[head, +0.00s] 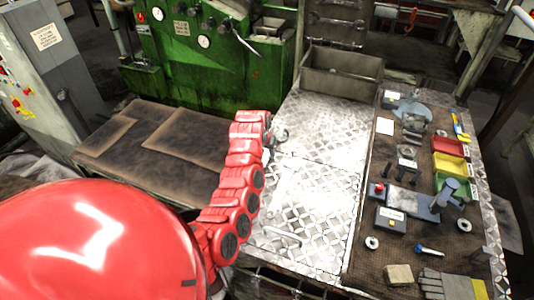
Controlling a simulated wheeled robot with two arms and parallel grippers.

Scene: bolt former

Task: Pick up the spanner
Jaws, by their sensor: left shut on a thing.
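My red left arm reaches up from the lower left, over the left edge of the metal tread plate. My left gripper (268,141) is at its far end, mostly hidden behind the arm's own links. It is shut on the spanner (281,134), whose grey jaw-like end shows just right of the arm. The rest of the spanner is hidden, and I cannot tell whether it touches the plate. My right gripper is not in view.
The tread plate (318,180) is mostly clear, with a small handle (282,236) near its front. A metal bin (342,75) stands at the back. A brown mat to the right holds a red bin (447,146), a green bin (452,165) and several small parts. A green machine (205,65) stands behind.

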